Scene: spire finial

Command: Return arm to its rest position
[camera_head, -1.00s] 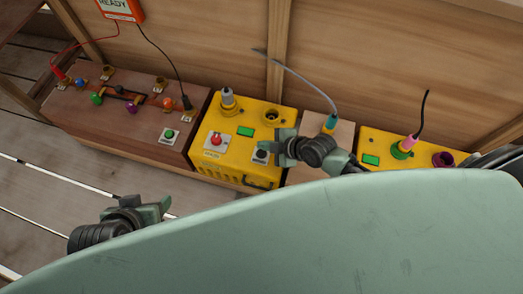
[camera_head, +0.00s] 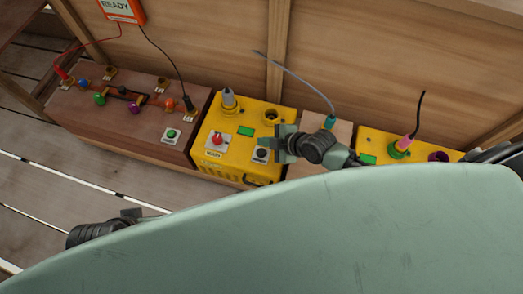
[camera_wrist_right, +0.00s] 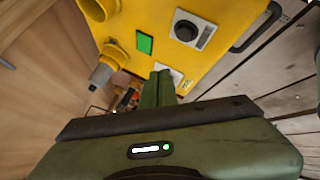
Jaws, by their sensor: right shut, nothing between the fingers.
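My right gripper (camera_head: 280,145) is shut and empty over the right front part of the middle yellow box (camera_head: 227,170). In the head view it is close beside a black round knob (camera_head: 261,155). In the right wrist view its fingers (camera_wrist_right: 163,86) are together, with the yellow box (camera_wrist_right: 215,60) beyond and the black knob (camera_wrist_right: 187,29) apart from them. My left arm shows at the lower left, its dark wrist (camera_head: 92,232) above my green body's edge. The left gripper (camera_head: 132,213) is mostly hidden behind that body, so its fingers cannot be made out.
A brown wooden box (camera_head: 125,120) with coloured knobs and plugs stands at left. A second yellow box (camera_head: 375,146) with a pink plug (camera_head: 405,142) stands at right. Between them, a grey cable ends in a teal plug (camera_head: 330,122). A wooden wall rises behind; plank floor lies clear at left.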

